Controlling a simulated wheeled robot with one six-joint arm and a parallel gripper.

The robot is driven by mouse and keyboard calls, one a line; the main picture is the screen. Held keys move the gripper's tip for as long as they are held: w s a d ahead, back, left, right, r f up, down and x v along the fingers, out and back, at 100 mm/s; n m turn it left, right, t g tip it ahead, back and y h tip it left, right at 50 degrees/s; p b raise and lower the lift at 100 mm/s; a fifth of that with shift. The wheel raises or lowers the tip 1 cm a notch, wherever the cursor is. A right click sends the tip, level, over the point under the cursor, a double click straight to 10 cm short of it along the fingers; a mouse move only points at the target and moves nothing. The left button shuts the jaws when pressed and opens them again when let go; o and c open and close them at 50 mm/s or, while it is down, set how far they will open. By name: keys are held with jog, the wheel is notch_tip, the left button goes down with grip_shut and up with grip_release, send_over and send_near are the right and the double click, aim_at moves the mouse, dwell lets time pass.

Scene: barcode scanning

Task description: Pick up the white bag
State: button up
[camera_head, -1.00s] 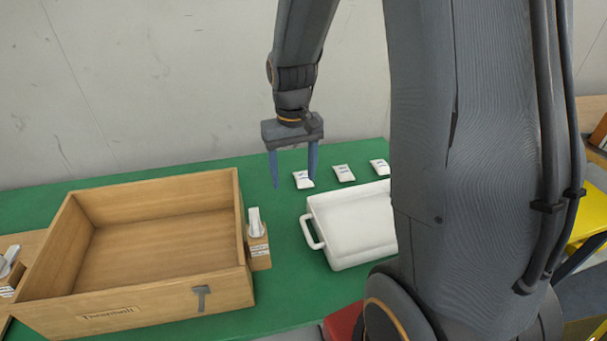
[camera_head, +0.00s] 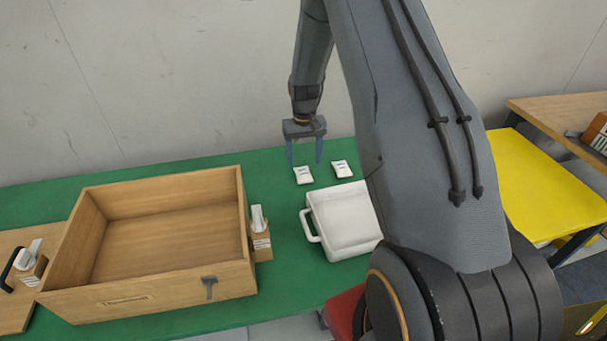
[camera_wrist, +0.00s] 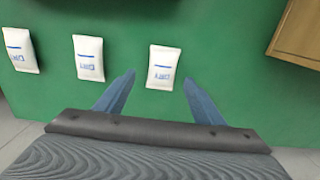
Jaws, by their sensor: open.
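Small white bags with blue print lie on the green table. In the head view one white bag (camera_head: 303,175) lies just below my gripper (camera_head: 305,163), and a second (camera_head: 342,169) lies to its right. The wrist view shows three: one bag (camera_wrist: 163,67) ahead of and between my fingertips, one (camera_wrist: 89,58) to the left, and one (camera_wrist: 20,50) at the far left. My gripper (camera_wrist: 158,82) is open and empty, pointing down. The bags appear untouched. My arm hides the third bag in the head view.
A large wooden box (camera_head: 150,291) stands on the green table (camera_head: 285,275) at left. A scanner in a small stand (camera_head: 260,237) is beside it. A white container with a handle (camera_head: 340,222) stands in front of the bags. A yellow surface (camera_head: 550,190) is at right.

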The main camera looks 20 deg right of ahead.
aim_at(303, 171)
jog(key=shift+w+a+f+p, duration=0.15)
jog(key=shift+f+p, duration=0.75)
jog(key=shift+f, duration=1.55)
jog(key=shift+c, duration=0.5)
jog(key=c, duration=1.1)
